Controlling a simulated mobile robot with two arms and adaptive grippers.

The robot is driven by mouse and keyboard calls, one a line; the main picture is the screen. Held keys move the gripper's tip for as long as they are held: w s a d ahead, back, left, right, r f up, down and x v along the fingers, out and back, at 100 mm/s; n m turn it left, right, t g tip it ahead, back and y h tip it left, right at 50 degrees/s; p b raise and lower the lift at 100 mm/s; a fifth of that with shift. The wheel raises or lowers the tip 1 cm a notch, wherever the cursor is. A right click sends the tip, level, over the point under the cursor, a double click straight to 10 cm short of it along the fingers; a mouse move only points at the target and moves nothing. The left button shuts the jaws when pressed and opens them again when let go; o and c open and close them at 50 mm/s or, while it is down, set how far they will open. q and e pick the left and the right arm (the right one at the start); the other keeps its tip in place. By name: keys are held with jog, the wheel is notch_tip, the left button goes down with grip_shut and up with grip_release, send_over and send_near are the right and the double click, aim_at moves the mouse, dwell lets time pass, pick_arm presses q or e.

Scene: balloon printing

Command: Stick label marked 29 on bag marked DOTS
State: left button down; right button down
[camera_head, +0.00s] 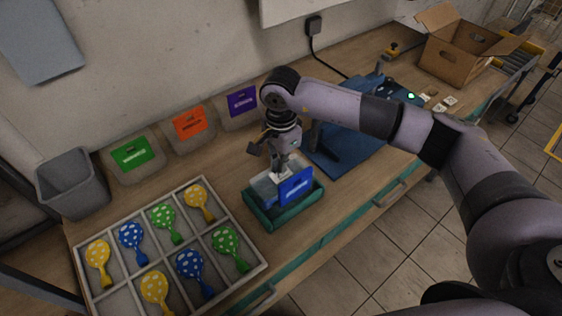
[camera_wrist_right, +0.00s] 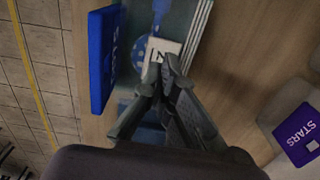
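A clear bag (camera_head: 265,187) with a blue header (camera_head: 296,186) stands in a green holder (camera_head: 285,214) at the table's front. I cannot read its header word clearly. In the right wrist view the blue header (camera_wrist_right: 103,58) is at left, and a blue dotted balloon shows in the bag. My right gripper (camera_head: 281,170) points down over the bag; its fingertips (camera_wrist_right: 163,62) are nearly together at a small white label (camera_wrist_right: 161,48) with dark marking, which I cannot read as 29. Whether the label touches the bag is unclear. My left gripper is not in view.
A divided tray (camera_head: 262,263) of dotted balloons lies at front left. Bags with green (camera_head: 132,153), orange (camera_head: 188,122) and purple (camera_head: 242,101) headers line the wall; the purple one reads STARS (camera_wrist_right: 304,134). More small labels (camera_head: 450,101) and a cardboard box (camera_head: 450,62) are at right.

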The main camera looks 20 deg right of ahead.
jog(key=shift+f+b, duration=1.1)
dwell(0.9)
jog(key=shift+s+f+b, duration=0.1)
jog(key=shift+f+b, duration=0.05)
jog(key=shift+b, duration=0.25)
dwell(1.4)
notch_tip(320, 180, up, 2)
jog(key=shift+p, duration=0.45)
jog(key=shift+r+p, duration=0.9)
jog(key=shift+r, duration=1.75)
